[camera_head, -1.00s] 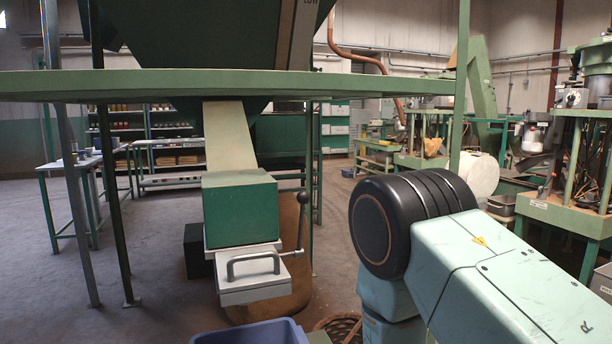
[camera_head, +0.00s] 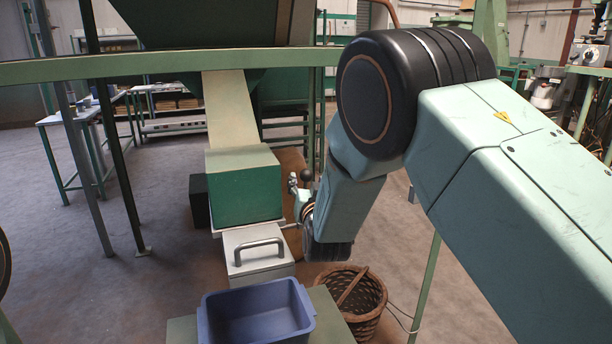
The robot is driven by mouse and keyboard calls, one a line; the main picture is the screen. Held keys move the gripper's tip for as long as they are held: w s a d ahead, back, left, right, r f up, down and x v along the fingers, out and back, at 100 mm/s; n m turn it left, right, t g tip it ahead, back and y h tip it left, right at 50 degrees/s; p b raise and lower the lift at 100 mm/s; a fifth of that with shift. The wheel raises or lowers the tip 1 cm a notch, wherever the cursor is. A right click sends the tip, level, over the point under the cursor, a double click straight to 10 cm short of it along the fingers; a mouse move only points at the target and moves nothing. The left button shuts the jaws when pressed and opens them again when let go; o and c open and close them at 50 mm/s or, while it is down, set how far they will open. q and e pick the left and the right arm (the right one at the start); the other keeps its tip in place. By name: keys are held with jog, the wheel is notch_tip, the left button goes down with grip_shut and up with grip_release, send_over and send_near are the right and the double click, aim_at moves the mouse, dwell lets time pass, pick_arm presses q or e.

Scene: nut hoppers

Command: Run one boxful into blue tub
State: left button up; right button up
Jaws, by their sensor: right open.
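The blue tub (camera_head: 256,332) stands at the bottom middle, and its inside looks empty. Above and behind it is a green metal box (camera_head: 245,190) under a pale chute (camera_head: 232,110). A white box front with a grey handle (camera_head: 257,243) sits below the green box. A lever with a black ball knob (camera_head: 307,175) is at the box's right side; its shaft is mostly hidden. My right gripper (camera_head: 295,186) is open beside the knob, partly hidden by my right arm. I cannot tell whether it touches the lever. My left gripper is out of view.
A wicker basket (camera_head: 366,318) stands right of the tub. The tub rests on a greenish stand (camera_head: 328,322). A green beam (camera_head: 130,68) crosses above, with thin posts at left. Grey floor is open at left.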

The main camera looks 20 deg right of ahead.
aim_at(307, 179)
jog(key=shift+w+d+f, duration=0.1)
jog(key=shift+w+d, duration=0.1)
jog(key=shift+w, duration=0.9)
jog(key=shift+w+d, duration=0.15)
jog(key=shift+w, duration=0.9)
grip_shut()
